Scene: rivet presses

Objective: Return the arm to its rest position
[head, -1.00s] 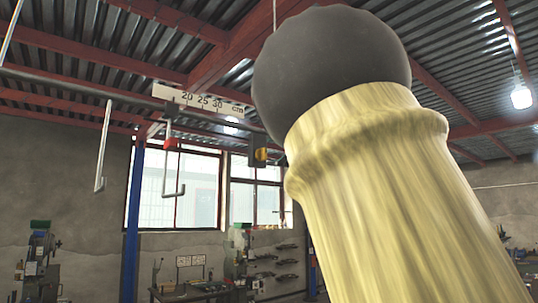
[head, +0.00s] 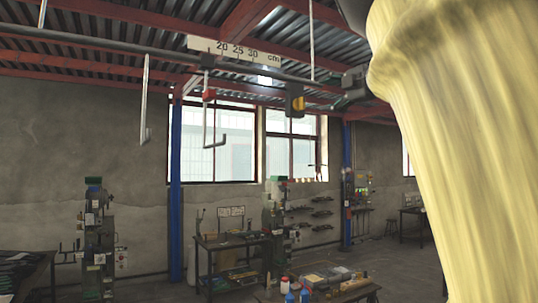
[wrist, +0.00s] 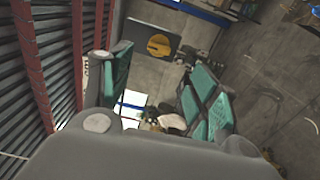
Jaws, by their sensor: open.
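My gripper (wrist: 160,62) shows in the wrist view with its two teal-padded fingers spread wide apart. Nothing is held between them. A dark box with a round yellow knob (wrist: 159,46) shows beyond the gap between the fingertips; whether they touch it cannot be told. The same box (head: 295,103) hangs from the overhead rail in the head view. My pale yellow arm (head: 455,150) fills the right side of the head view and hides what is behind it. A grey part just left of the arm may be my gripper, but this is unclear.
A white centimetre scale (head: 233,49) and hooks, one with a red top (head: 209,96), hang along the rail (head: 150,68). A blue post (head: 175,190) stands left of the window. Below are a workbench (head: 230,243), presses and a low table with bottles (head: 290,298).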

